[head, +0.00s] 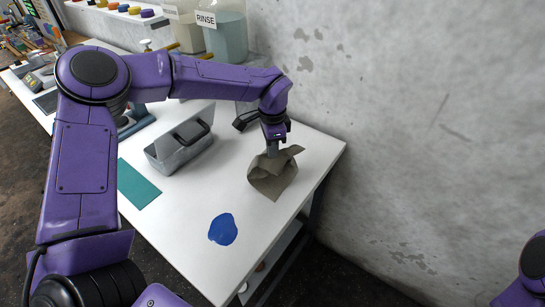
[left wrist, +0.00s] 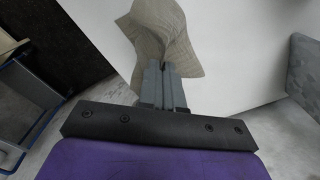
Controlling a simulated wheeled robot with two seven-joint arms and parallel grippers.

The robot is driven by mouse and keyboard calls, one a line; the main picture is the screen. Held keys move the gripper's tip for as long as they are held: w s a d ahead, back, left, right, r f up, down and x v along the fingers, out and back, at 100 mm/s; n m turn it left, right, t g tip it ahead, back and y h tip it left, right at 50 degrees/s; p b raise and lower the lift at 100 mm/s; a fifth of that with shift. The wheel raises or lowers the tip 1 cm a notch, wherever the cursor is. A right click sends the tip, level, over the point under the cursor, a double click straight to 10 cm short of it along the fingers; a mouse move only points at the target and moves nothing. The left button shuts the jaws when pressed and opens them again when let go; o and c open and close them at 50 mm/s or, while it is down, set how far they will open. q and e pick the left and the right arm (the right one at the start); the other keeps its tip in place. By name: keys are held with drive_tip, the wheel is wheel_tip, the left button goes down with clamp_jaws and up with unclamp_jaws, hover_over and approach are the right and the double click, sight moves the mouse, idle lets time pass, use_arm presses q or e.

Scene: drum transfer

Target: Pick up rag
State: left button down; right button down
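The rag (head: 273,178) is a crumpled grey-brown cloth near the right end of the white table. My left gripper (head: 272,148) points down onto it, and its fingertips meet the cloth. In the left wrist view the two fingers (left wrist: 161,72) are close together with the rag (left wrist: 165,30) bunched at their tips and spreading out past them. I cannot tell whether the cloth's lower edge still touches the table. My right gripper is out of view; only a piece of my right arm shows at the lower right corner.
A blue patch (head: 223,229) and a teal mat (head: 137,186) lie on the white table (head: 185,240). A grey toolbox-like caddy (head: 180,148) stands left of the rag. The "RINSE" container (head: 228,38) stands behind. A bare concrete wall (head: 420,120) borders the table.

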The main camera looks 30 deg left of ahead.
use_arm(q)
drive_tip(key=shift+w+a+r, duration=0.1)
drive_tip(key=shift+r, duration=0.2)
wheel_tip(320, 180, up, 9)
drive_tip(key=p, duration=0.3)
drive_tip(key=shift+p, duration=0.35)
